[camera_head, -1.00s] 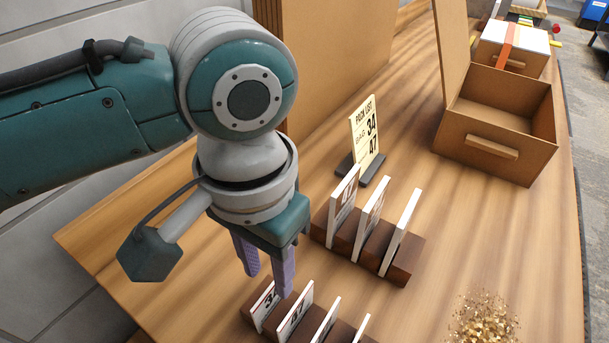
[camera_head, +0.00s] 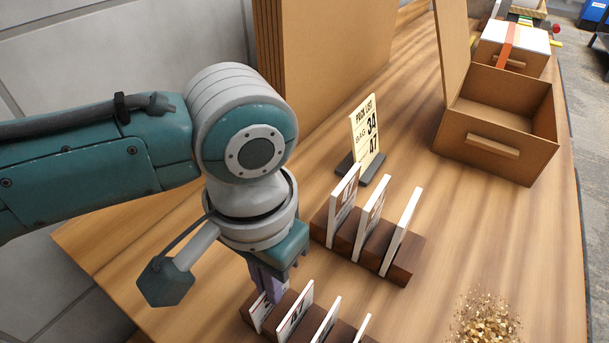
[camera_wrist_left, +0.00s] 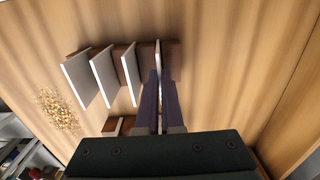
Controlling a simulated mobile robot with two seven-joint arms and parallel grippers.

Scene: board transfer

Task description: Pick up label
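The front label rack (camera_head: 257,317) is a dark wooden stepped stand holding several upright white labels. The leftmost label (camera_head: 258,311) stands in its slot, its upper part hidden by my left gripper (camera_head: 268,287). In the left wrist view its thin white edge (camera_wrist_left: 158,55) runs between the two purple fingers (camera_wrist_left: 158,85), which lie close together on either side of it. My left gripper appears shut on this label, still at rack height. The other front labels stand to the right, such as the second label (camera_head: 295,310). My right gripper is not in view.
A back rack (camera_head: 400,268) with three labels (camera_head: 370,215) stands just behind. A pick list sign (camera_head: 365,132) shows 34 and 47. An open cardboard box (camera_head: 490,160) is at the back right, a gold pile (camera_head: 484,322) at the front right. Brown boards (camera_head: 320,60) stand behind.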

